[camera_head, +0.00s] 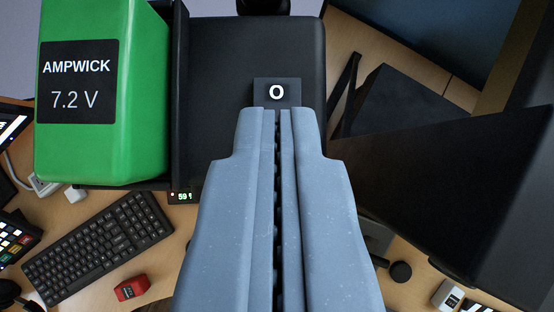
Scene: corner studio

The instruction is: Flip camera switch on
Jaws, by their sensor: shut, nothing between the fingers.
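The black camera body (225,60) fills the upper middle of the head view. Its switch (277,92) is a small dark rocker on the face toward me, with a white "O" on its visible part. My gripper (278,112) is shut and empty, blue-grey, and reaches up from the bottom of the view. Its fingertips overlap the lower edge of the switch, just below the "O". The lower part of the switch is hidden behind the fingers. I cannot tell whether the tips touch it. A green battery (100,150) marked "AMPWICK 7.2 V" is on the camera's left side.
A large black flap-like panel (450,185) stands to the right. Below, a wooden desk (185,215) holds a keyboard (98,247), a small red object (131,288) and a small lit display (183,197). A dark screen (430,35) is at the upper right.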

